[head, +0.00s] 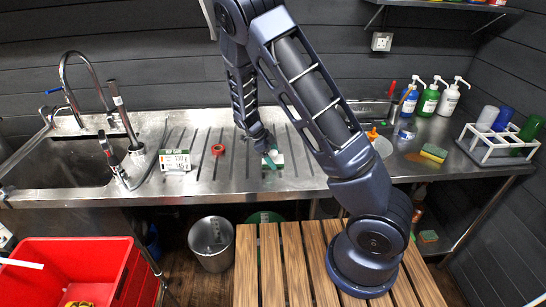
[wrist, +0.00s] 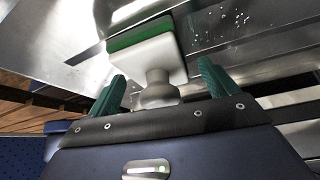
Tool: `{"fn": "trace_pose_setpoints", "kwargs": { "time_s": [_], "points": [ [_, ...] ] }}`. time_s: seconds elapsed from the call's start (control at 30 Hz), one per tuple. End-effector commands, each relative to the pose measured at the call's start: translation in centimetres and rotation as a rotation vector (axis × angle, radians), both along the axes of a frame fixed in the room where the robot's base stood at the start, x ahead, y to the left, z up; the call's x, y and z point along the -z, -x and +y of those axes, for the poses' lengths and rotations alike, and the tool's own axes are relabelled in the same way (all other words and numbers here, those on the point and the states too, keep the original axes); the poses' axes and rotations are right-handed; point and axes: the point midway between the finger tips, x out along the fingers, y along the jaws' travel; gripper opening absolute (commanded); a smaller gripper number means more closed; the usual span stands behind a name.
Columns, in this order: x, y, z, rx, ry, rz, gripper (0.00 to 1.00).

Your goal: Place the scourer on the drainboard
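The scourer, a white block with a green pad and a round white knob, shows in the wrist view (wrist: 148,58). In the head view the scourer (head: 277,158) is small, at the right part of the ribbed drainboard (head: 228,180), partly hidden by my gripper (head: 268,153). In the wrist view my gripper (wrist: 160,90) has its two teal fingers apart, one on each side of the knob, with gaps visible. The scourer appears to rest on the metal; its contact is hard to see.
The sink (head: 65,160) is further left. A yellow-green sponge (head: 433,153), several bottles (head: 429,98) and a white rack (head: 497,146) stand right. My arm crosses the counter's middle.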

Motion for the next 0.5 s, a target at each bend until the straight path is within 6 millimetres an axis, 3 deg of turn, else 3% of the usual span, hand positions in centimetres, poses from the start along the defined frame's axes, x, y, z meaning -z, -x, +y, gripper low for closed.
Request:
{"fn": "trace_pose_setpoints", "kwargs": {
  "time_s": [0.27,0.5],
  "points": [
    [-0.7,-0.1,0.3,-0.001,0.0,0.0,0.86],
    [-4.1,-0.5,2.3,-0.002,-0.003,-0.003,0.86]
  ]
}}
